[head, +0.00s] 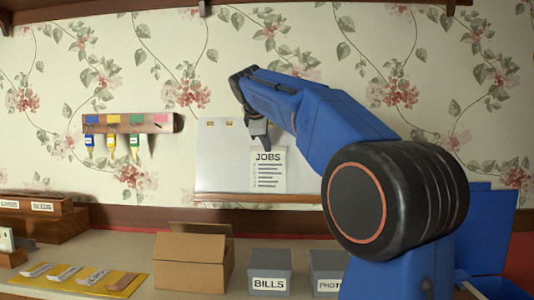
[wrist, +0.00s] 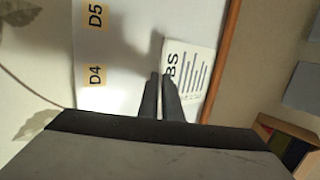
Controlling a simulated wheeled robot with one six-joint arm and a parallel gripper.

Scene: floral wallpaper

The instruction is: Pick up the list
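The list is a white sheet headed JOBS (head: 268,172), upright against the lower part of a pale board (head: 222,160). In the wrist view the list (wrist: 198,72) appears turned sideways, with the start of its heading hidden behind a finger. My gripper (head: 268,142) is at the top edge of the list, in front of the board. In the wrist view my gripper's two dark fingers (wrist: 160,76) are close together at that edge, with only a narrow gap. Whether the paper is between them or just behind them is unclear.
A key rack (head: 130,123) hangs left of the board. A ledge (head: 250,198) runs under the board. Below, the counter holds an open cardboard box (head: 193,262), a BILLS box (head: 269,270), a PHOTO box (head: 328,272) and a yellow tray (head: 72,287).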

